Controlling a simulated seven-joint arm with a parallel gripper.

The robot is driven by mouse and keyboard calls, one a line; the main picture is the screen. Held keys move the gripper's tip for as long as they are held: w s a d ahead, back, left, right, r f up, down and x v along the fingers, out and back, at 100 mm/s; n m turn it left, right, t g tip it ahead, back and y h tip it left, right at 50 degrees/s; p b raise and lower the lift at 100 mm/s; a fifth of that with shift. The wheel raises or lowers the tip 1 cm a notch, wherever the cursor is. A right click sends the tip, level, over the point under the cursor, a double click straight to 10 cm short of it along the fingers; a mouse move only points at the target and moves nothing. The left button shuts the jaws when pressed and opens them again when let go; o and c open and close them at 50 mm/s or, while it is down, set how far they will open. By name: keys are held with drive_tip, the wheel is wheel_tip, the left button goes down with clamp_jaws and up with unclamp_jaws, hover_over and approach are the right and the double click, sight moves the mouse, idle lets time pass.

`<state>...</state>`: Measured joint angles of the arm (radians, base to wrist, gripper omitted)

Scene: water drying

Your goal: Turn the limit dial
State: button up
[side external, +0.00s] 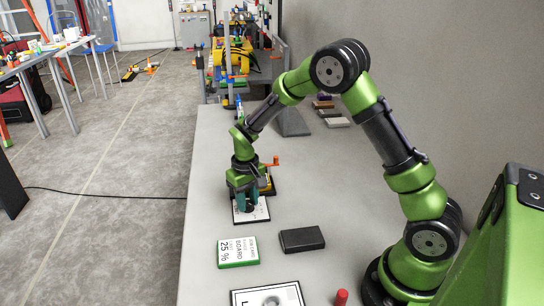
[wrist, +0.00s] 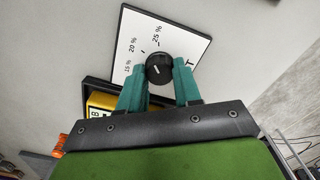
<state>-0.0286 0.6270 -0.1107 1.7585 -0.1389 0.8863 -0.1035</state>
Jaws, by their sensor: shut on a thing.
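The limit dial is a round black knob (wrist: 159,68) with a white pointer line, on a white plate (wrist: 190,42) printed with 15 %, 20 % and 25 %. In the wrist view, the teal fingers of my gripper (wrist: 160,79) stand on either side of the knob, shut on it. The pointer line is short, and I cannot tell exactly which mark it faces. In the side view, my gripper (side external: 248,203) points down over the same white plate (side external: 262,213) and mostly hides the knob. A green-edged card (side external: 238,252) reading 25 % and BOARD lies nearer the camera.
A yellow device (wrist: 98,101) in a black tray sits beside the dial plate. A black block (side external: 302,239), another white plate (side external: 240,297) and a red peg (side external: 341,297) are in front. Several small blocks (side external: 333,112) lie along the wall. The table's left edge is close.

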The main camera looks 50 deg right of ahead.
sight(248, 202)
drive_tip(key=shift+m, duration=2)
drive_tip(key=o, duration=1)
drive_tip(key=shift+o, duration=0.2)
wheel_tip(248, 202, up, 17)
